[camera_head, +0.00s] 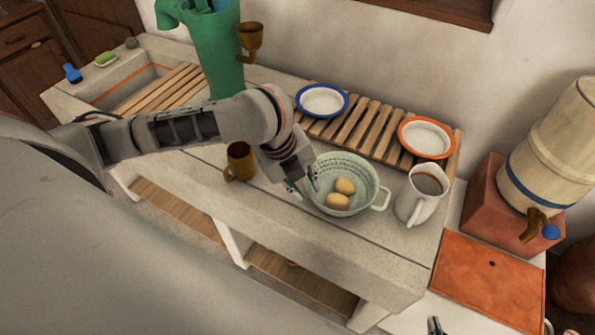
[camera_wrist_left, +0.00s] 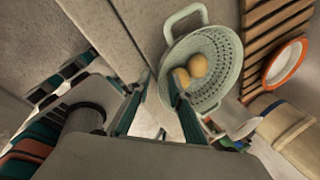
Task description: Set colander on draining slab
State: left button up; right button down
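The pale green colander (camera_head: 360,172) stands on the stone counter with two potato-like items (camera_head: 341,193) in it. It also shows in the wrist view (camera_wrist_left: 228,50), with one loop handle at the top. My left gripper (camera_head: 303,187) is at the colander's left rim. Its fingers are apart in the wrist view (camera_wrist_left: 160,77), one overlapping the bowl and one outside the rim; contact is unclear. Only the tip of my right gripper (camera_head: 435,325) shows at the bottom edge. I cannot tell which surface is the draining slab; the counter (camera_head: 300,240) has a dark seam.
A white jug (camera_head: 411,206) stands right of the colander, and a brown mug (camera_head: 240,165) is to its left. A slatted rack (camera_head: 365,130) behind carries a blue-rimmed plate (camera_head: 322,97) and an orange-rimmed plate (camera_head: 427,135). A green pump (camera_head: 218,45) stands by more slats (camera_head: 165,90).

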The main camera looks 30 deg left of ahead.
pick_arm(q)
jog(key=v, duration=0.8)
jog(key=shift+r, duration=0.2)
jog(key=shift+s, duration=0.2)
